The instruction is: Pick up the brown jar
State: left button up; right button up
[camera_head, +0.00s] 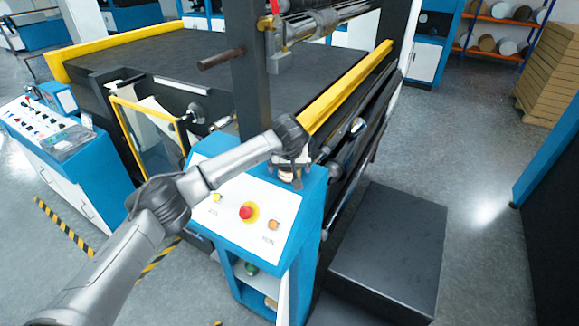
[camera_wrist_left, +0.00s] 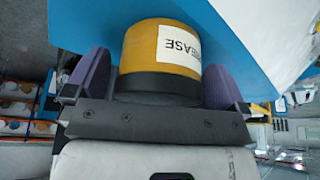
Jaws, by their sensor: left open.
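The brown jar (camera_wrist_left: 152,48), amber-brown with a dark band at the end nearest my wrist and a white label reading what looks like "GREASE", sits between the two purple fingers of my left gripper (camera_wrist_left: 156,68) in the left wrist view. The fingers stand on either side of it, open. In the head view my left gripper (camera_head: 290,158) is at the top of the blue control console, over the jar (camera_head: 287,175), which is mostly hidden by it. My right gripper is in neither view.
The console (camera_head: 245,212) has a red button (camera_head: 246,212) and smaller buttons in front of the jar. A black machine bed with yellow rails (camera_head: 345,92) lies behind. A dark box (camera_head: 388,250) stands on the floor to the right. A second control panel (camera_head: 45,125) is at left.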

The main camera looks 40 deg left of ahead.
pick_arm(q)
jog(key=c, duration=1)
jog(key=shift+r, duration=0.1)
